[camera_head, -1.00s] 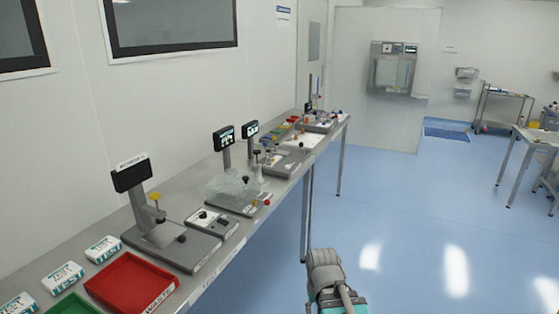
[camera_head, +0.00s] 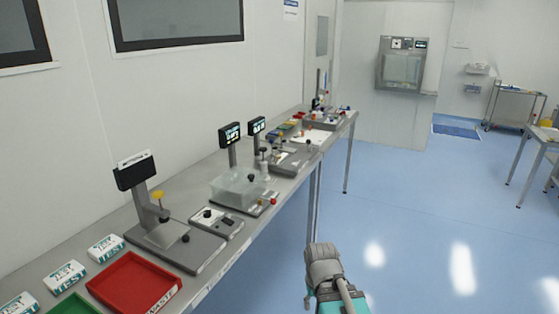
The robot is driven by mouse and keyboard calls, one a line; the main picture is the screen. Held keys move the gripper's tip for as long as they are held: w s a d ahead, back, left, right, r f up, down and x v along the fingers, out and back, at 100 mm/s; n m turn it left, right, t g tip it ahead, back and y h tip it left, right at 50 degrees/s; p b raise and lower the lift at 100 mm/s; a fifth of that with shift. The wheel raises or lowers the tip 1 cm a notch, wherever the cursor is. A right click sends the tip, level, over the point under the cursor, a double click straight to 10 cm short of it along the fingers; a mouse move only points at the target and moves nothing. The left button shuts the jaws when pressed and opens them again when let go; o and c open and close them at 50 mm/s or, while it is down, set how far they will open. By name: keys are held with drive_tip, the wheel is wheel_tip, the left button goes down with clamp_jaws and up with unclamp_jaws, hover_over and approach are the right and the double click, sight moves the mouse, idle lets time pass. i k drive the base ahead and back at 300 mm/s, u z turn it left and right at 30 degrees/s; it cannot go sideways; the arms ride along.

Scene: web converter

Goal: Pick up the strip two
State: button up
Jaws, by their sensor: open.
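No strip can be made out clearly in the head view, so I cannot tell which item is strip two. White boxes marked TEST (camera_head: 107,248) stand at the near left of the long grey bench (camera_head: 228,262). Small coloured items (camera_head: 300,127) lie toward the bench's far end, too small to tell apart. Part of my arm, grey and teal, shows at the bottom of the picture, beside the bench over the floor. My gripper's fingers are not in view.
A red waste tray (camera_head: 135,284) and part of a green tray (camera_head: 72,307) lie near. A press-like device (camera_head: 168,238), a small box (camera_head: 216,222) and a clear bin (camera_head: 238,188) follow along the bench. Open blue floor (camera_head: 420,230) lies to the right.

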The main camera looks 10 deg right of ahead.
sight(280, 156)
drive_tip(key=i, duration=1.9)
drive_tip(key=z, duration=0.45)
